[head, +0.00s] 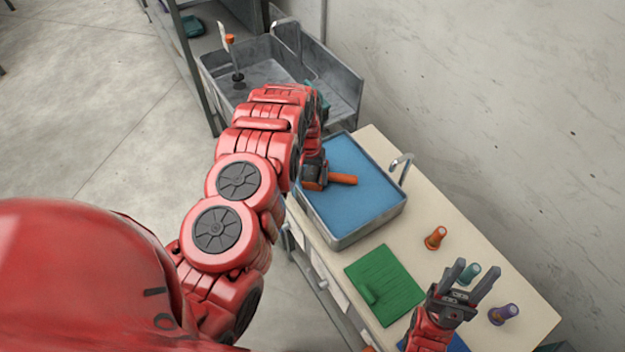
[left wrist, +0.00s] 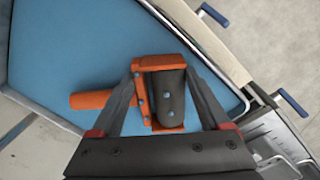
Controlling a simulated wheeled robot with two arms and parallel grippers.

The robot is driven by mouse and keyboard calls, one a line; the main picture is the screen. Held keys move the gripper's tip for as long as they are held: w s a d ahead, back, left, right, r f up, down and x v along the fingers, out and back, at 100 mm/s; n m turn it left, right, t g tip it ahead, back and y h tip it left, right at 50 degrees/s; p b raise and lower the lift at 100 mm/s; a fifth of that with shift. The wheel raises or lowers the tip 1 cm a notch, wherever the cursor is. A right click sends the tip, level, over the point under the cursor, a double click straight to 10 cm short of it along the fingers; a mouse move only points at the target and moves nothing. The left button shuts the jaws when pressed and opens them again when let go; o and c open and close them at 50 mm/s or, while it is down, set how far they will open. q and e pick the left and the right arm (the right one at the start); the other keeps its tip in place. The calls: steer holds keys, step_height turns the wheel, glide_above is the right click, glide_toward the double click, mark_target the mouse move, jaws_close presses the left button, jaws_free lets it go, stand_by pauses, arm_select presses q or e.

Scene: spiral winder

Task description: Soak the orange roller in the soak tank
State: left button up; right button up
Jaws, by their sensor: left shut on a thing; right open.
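The orange roller (head: 342,179) is at the soak tank (head: 372,232), a grey metal tank filled with blue liquid. My left gripper (head: 316,160) is over the tank's left part and shut on the roller's dark end. In the left wrist view, the roller (left wrist: 92,100) has an orange handle pointing left and a dark roller part between the fingers of my left gripper (left wrist: 165,95). The blue surface of the tank (left wrist: 60,45) lies beneath it. I cannot tell whether the roller touches the liquid. My right gripper (head: 468,280) is open and empty over the table's right part.
Orange (head: 435,238), teal (head: 468,274) and purple (head: 503,314) spools stand along the table's back.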

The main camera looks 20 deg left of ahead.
arm_select(q)
step_height(320, 180, up, 7)
steer(key=shift+p, duration=1.2)
